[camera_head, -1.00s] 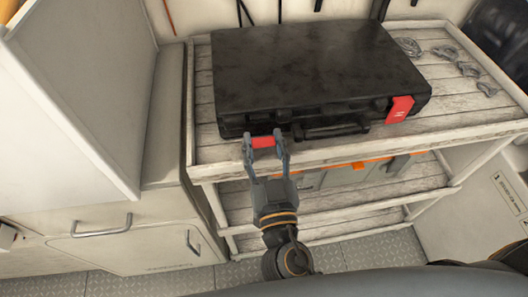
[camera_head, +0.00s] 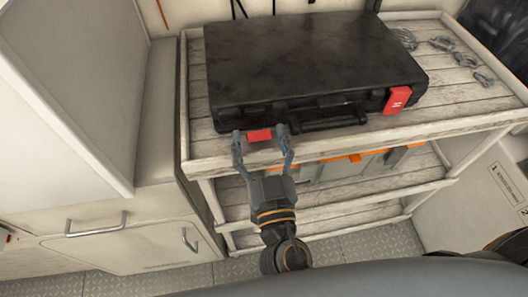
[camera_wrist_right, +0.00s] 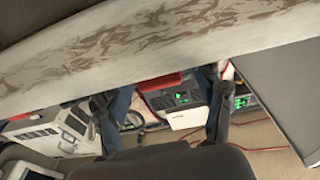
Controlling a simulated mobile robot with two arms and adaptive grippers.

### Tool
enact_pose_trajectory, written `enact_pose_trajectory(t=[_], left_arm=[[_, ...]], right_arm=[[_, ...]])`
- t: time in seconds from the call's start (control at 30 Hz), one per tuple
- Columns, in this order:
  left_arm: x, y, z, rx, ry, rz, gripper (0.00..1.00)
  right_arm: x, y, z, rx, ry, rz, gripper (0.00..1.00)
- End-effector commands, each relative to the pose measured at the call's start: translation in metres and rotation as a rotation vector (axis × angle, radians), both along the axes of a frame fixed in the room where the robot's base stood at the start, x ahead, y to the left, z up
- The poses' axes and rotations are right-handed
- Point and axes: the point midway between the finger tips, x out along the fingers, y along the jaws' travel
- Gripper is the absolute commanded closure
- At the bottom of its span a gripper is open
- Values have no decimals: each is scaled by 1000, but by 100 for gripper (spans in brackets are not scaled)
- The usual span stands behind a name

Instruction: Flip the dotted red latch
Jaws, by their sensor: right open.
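The black case (camera_head: 310,62) lies flat and shut on the worn white wooden top. A red latch (camera_head: 259,135) is at the left of its front side; no dots can be made out on it. A second red latch (camera_head: 397,100) at the right has small white marks, too small to read surely. My right gripper (camera_head: 261,138) is open, its fingers on either side of the left latch; whether they touch it I cannot tell. In the right wrist view both fingers (camera_wrist_right: 158,92) are apart. My left gripper is not in view.
The bench top (camera_head: 470,105) has metal shackles (camera_head: 442,43) right of the case. The case handle (camera_head: 335,118) is between the latches. Lower shelves sit beneath the front edge, with grey and orange items (camera_head: 350,163). A cabinet (camera_head: 130,240) stands left.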

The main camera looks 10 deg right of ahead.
Motion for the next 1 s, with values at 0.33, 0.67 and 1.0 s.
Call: enact_pose_trajectory(t=[0.33,0.67,1.0], left_arm=[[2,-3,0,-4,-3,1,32],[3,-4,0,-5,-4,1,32],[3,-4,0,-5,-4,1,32]], right_arm=[[-64,1,-9,-4,3,7,32],[-111,0,-14,-1,0,2,32],[-116,0,-14,1,-1,0,32]])
